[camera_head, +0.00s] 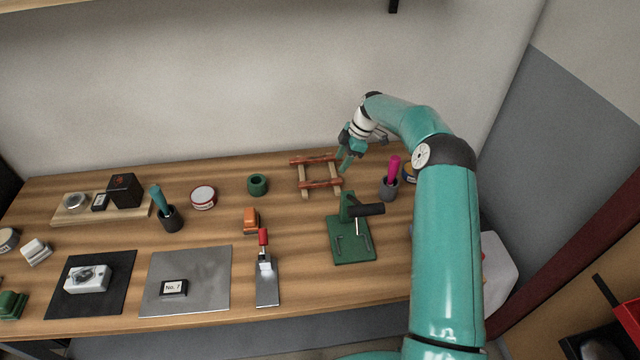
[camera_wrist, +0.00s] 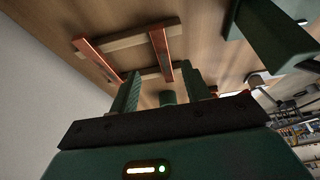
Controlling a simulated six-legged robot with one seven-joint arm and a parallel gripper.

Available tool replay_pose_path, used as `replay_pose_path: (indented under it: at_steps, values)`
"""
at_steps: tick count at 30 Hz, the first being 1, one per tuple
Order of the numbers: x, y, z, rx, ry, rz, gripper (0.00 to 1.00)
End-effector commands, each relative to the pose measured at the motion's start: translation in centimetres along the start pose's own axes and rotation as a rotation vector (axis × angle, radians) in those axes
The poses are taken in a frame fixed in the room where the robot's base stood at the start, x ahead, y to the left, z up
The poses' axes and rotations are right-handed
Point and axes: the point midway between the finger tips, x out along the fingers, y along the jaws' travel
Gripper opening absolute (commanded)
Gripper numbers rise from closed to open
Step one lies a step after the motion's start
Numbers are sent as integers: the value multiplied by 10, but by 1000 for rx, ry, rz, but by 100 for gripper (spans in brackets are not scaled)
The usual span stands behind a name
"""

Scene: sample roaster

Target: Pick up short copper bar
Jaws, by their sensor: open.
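Two reddish copper bars lie across a wooden rack (camera_head: 304,174) near the back of the table. The front copper bar (camera_head: 320,185) looks the shorter; the back copper bar (camera_head: 313,160) is nearer the wall. In the wrist view the front bar (camera_wrist: 160,54) appears between the fingertips in the picture, and the back bar (camera_wrist: 97,60) lies left of them. My gripper (camera_head: 345,163) hangs at the right end of the rack, open and empty. Its two fingers also show apart in the wrist view (camera_wrist: 162,82). Whether they stand level with a bar is unclear.
A green stand (camera_head: 350,240) with a black handle is in front of the rack. A grey cup with a pink-handled tool (camera_head: 392,170) stands close right. A green ring (camera_head: 257,184) is left of the rack. The wall (camera_head: 250,80) rises behind the table.

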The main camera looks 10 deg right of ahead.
Motion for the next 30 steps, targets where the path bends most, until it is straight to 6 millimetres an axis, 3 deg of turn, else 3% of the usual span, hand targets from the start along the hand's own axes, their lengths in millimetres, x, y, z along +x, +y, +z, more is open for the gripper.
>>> replay_pose_path:
  at_steps: [3,11,18,26,27,30]
  values:
    - [19,0,0,1,0,-1,47]
    - [38,-1,1,1,0,-1,47]
    - [73,-3,3,0,-1,-1,47]
    - [80,-3,3,1,-1,1,47]
    - [80,-3,3,1,-1,1,45]
    - [80,-3,3,1,-1,1,26]
